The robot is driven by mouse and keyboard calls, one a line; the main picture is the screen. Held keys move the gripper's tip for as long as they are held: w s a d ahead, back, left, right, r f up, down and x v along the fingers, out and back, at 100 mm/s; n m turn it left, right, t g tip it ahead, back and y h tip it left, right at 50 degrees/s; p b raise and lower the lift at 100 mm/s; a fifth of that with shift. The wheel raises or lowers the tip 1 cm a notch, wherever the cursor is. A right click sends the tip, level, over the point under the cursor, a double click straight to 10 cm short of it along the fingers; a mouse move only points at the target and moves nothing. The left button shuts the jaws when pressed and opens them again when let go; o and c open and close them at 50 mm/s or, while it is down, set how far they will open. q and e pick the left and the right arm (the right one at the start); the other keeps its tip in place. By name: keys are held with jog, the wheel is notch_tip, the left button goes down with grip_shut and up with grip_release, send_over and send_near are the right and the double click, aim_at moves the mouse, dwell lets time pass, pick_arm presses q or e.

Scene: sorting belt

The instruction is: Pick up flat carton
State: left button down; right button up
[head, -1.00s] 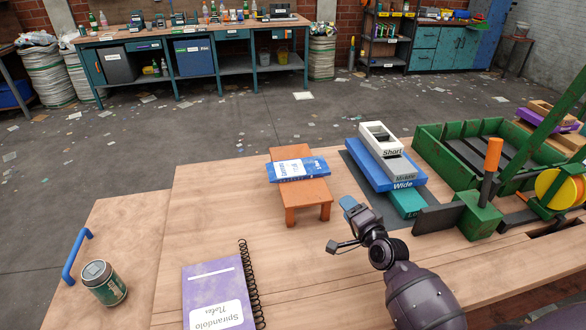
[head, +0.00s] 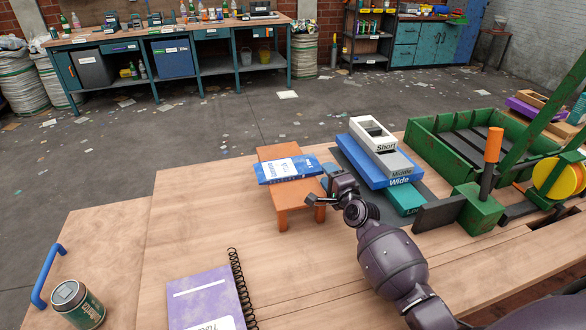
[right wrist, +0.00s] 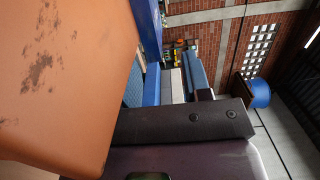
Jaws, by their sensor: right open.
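The flat carton (head: 288,168) is blue with a white label and lies flat on a small orange stand (head: 297,208). In the right wrist view the orange stand (right wrist: 60,70) fills the left, very near, and a blue edge that looks like the carton (right wrist: 148,25) shows at the top. Whether the fingers touch the carton or stand cannot be told. My left gripper is not in view.
Stacked size blocks (head: 375,160) stand just right of my right gripper. A green crate (head: 425,150) and a green lever device (head: 480,212) are further right. A purple notebook (head: 205,295) and a can (head: 78,304) are at the front left. The wood between is clear.

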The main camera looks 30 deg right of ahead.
jog(key=w, duration=0.1)
jog(key=w+b, duration=0.1)
jog(key=w, duration=0.1)
jog(key=shift+w+d+f, duration=0.15)
jog(key=shift+w+f, duration=0.15)
jog(key=shift+f, duration=0.1)
jog(key=shift+w+r, duration=0.15)
jog(key=shift+w, duration=0.3)
jog(key=shift+d, duration=0.1)
jog(key=shift+c, duration=0.2)
grip_shut()
